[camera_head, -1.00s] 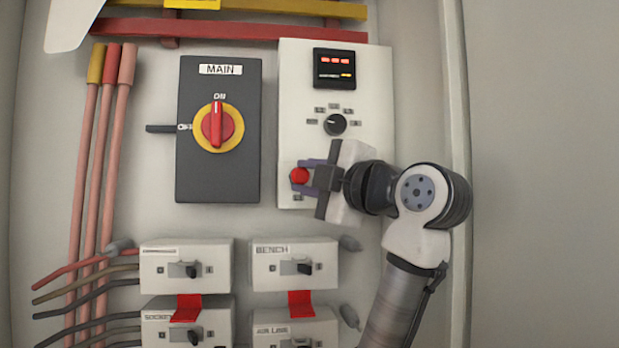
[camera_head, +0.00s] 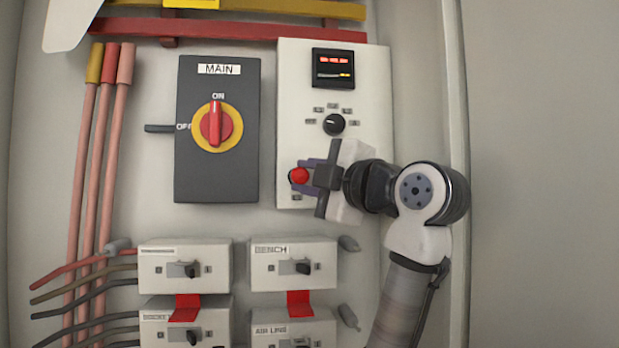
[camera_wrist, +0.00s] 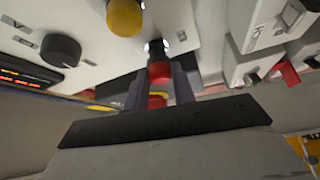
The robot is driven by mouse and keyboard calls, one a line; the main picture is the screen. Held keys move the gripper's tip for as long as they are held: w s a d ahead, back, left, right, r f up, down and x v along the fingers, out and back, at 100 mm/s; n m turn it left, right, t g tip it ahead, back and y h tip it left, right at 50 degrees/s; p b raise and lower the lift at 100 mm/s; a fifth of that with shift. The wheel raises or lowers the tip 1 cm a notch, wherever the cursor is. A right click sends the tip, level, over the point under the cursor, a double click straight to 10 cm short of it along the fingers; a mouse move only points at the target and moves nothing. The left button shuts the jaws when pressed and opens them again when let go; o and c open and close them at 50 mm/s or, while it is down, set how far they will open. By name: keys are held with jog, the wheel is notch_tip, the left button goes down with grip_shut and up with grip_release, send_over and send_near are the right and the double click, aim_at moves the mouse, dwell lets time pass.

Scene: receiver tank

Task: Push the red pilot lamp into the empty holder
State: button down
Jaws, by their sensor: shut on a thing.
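The red pilot lamp (camera_head: 299,176) is between the fingertips of my gripper (camera_head: 305,176), low on the white panel. In the wrist view the red lamp (camera_wrist: 160,72) shows between the two fingers (camera_wrist: 161,88), which are shut on it. A bright metal-rimmed holder (camera_wrist: 155,47) is directly behind the lamp at the panel face. I cannot tell whether the lamp touches the holder or is partly inside it. In the head view the fingers and lamp hide most of the holder.
A yellow lamp (camera_wrist: 125,17) is beside the holder in the wrist view. A black knob (camera_head: 334,125) and lit display (camera_head: 333,68) are above my gripper. The MAIN switch (camera_head: 217,124) is left, and the BENCH breaker box (camera_head: 293,265) is below.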

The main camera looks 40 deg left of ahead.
jog(key=shift+w+a, duration=0.7)
jog(key=shift+a, duration=0.05)
jog(key=c, duration=1.1)
grip_release()
